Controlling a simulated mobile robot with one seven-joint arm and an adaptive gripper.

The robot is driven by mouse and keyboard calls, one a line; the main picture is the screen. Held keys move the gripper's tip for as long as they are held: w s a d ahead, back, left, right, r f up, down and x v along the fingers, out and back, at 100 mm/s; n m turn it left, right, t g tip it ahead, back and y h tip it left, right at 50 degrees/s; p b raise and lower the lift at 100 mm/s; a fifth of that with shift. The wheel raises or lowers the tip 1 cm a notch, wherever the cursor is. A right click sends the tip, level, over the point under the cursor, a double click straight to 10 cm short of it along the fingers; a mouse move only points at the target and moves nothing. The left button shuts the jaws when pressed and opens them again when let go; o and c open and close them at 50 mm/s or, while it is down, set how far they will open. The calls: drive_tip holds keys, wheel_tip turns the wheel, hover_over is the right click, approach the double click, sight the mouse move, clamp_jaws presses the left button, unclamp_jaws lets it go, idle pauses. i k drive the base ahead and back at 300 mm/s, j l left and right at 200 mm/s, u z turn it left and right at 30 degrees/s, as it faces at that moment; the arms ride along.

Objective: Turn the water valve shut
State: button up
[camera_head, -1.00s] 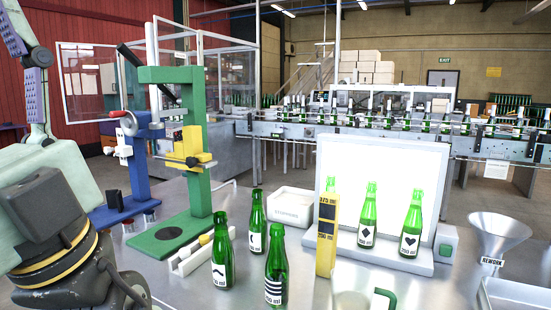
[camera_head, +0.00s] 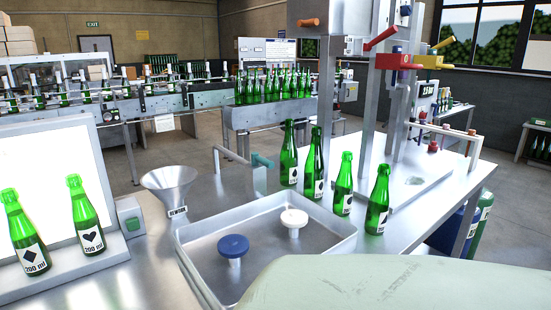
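Which fitting is the water valve cannot be told for certain. A teal tap-like fitting (camera_head: 262,163) stands behind the metal tray, beside a grey bent pipe (camera_head: 228,158). On the metal filling stand at the right are a red lever handle (camera_head: 381,38) and a yellow lever handle (camera_head: 440,46), with a red block and a yellow block below them. An orange-ended knob (camera_head: 310,22) sticks out at the stand's upper left. No label marks any of these as water. My gripper is not in view; a pale green link of my arm covers the bottom right.
A metal tray (camera_head: 190,262) holds a blue-topped piece (camera_head: 233,247) and a white-topped piece (camera_head: 294,219). Several green bottles (camera_head: 377,200) stand between tray and stand. A funnel (camera_head: 169,182) is left of the tray. Two bottles (camera_head: 88,215) stand before a white panel.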

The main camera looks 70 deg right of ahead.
sight(256, 157)
drive_tip(key=k+l+z, duration=0.1)
drive_tip(key=k+z, duration=0.2)
drive_tip(key=k+l+z, duration=0.3)
drive_tip(key=j+z, duration=0.2)
drive_tip(key=z, duration=1.5)
drive_tip(key=i+j+z, duration=0.15)
drive_tip(key=z, duration=0.35)
